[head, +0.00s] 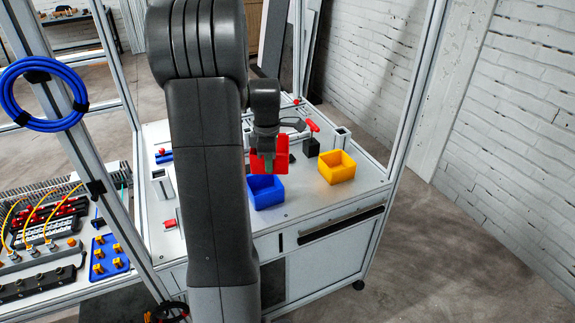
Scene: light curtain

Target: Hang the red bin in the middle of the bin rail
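The red bin (281,153) is near the middle of the white workbench, just behind the blue bin. My gripper (268,162) points down at the red bin, and its fingers overlap the bin's left part in the picture. I cannot tell whether the fingers are closed on a wall of the bin, or whether the bin is resting or lifted. I cannot make out the bin rail for certain; my arm hides part of the bench.
A blue bin (266,194) stands in front of the red one, and a yellow bin (337,168) stands to the right. A black block (312,147) is between them, further back. An upright frame post (412,90) rises at the bench's right edge.

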